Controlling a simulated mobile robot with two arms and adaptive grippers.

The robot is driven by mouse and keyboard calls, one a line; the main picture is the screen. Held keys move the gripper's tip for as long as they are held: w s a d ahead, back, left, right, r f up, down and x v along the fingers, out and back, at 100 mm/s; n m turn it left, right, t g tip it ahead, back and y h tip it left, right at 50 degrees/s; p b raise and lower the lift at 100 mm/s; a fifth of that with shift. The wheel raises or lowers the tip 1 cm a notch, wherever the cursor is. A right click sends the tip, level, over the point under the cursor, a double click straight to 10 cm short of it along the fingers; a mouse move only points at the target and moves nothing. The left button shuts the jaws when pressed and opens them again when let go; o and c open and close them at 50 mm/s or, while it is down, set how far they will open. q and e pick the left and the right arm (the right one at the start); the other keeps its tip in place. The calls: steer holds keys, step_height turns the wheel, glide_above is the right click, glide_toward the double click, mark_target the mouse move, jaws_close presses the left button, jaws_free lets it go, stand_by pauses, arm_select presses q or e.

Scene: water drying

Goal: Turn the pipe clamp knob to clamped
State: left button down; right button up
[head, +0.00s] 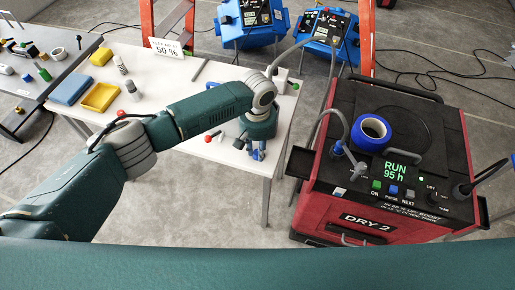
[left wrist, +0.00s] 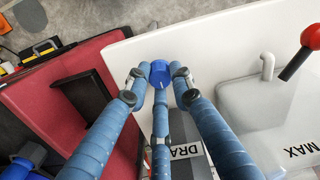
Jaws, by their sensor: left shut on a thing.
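A small blue knob (left wrist: 159,73) shows in the left wrist view, over the edge of the white table. My left gripper (left wrist: 158,79) has its blue fingers closed around the knob, with one fingertip on either side of it and a third finger below it in the picture. In the head view my left gripper (head: 257,150) points down at the right edge of the white table, and the knob cannot be made out there. Which way the knob is turned, and the clamp under it, cannot be told. My right gripper is out of view.
A grey body with a partly hidden "DRA" label (left wrist: 186,151) and a pale container marked "MAX" (left wrist: 235,100) lie close by. A red-knobbed lever (left wrist: 310,40) stands at right. The red DRY 2 machine (head: 375,217) stands right of the white table (head: 215,68).

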arm_select(q)
steer(key=shift+w+r+m, duration=0.1)
steer(key=shift+m, duration=0.2)
steer(key=m+p, duration=0.1)
steer(key=m, duration=0.2)
steer(key=shift+m, duration=0.4)
steer(key=m+p, duration=0.1)
steer(key=m, duration=0.3)
steer(key=shift+d+m, duration=0.1)
steer(key=shift+m, duration=0.2)
steer(key=m, duration=0.5)
steer(key=shift+r, duration=0.1)
steer(key=m, duration=0.3)
steer(key=shift+d, duration=0.1)
steer(key=shift+m, duration=0.5)
steer(key=c, duration=1.5)
jaws_free()
